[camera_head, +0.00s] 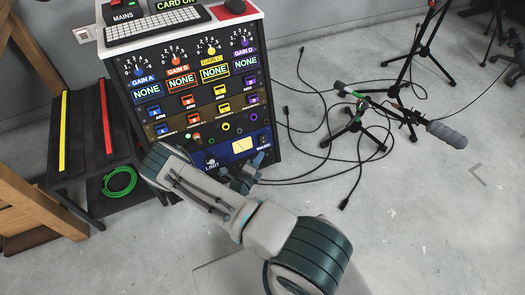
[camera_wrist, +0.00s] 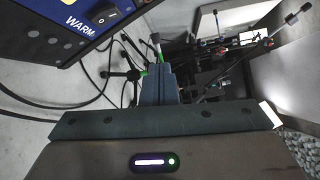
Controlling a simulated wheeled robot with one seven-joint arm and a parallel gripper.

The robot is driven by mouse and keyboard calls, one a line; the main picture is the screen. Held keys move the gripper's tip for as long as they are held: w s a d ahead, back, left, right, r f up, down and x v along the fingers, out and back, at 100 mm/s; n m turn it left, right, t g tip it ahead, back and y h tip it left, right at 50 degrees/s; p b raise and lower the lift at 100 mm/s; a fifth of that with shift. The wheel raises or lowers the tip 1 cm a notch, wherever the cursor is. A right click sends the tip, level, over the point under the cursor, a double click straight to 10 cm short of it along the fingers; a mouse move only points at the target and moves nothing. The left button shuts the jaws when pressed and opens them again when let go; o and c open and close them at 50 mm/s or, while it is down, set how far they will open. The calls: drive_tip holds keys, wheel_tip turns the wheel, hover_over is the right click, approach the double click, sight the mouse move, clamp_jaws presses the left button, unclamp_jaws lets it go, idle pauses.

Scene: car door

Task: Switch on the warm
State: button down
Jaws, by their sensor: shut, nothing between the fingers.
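The warm switch (camera_wrist: 105,16) is a small black rocker with I and O marks on a blue panel, at the upper left of the wrist view. The white WARM label (camera_wrist: 78,24) is beside it. In the head view the blue panel (camera_head: 226,151) is at the bottom of the rack front, with a cream meter. My gripper (camera_head: 247,172) is in front of the rack's lower right corner, just below that panel. Its fingers (camera_wrist: 157,75) are closed together and empty in the wrist view, apart from the switch. The switch position is too small to tell.
The black rack (camera_head: 198,92) carries gain knobs, NONE displays and coloured arm buttons. Cables (camera_head: 328,130) lie on the floor right of it, near microphone stands (camera_head: 357,125). A black shelf (camera_head: 88,130) with a green cable coil (camera_head: 119,181) stands left. The front right floor is clear.

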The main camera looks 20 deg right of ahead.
wheel_tip(320, 180, down, 6)
drive_tip(key=n+t+y+b, duration=0.1)
drive_tip(key=n, duration=0.2)
drive_tip(key=shift+s+a+n+t+y, duration=0.2)
drive_tip(key=shift+a+n+t+y, duration=0.1)
drive_tip(key=shift+n+y, duration=0.1)
drive_tip(key=shift+d, duration=0.15)
drive_tip(key=b, duration=0.5)
approach(265, 137)
drive_tip(key=x, duration=0.6)
drive_tip(key=shift+s+r, duration=0.1)
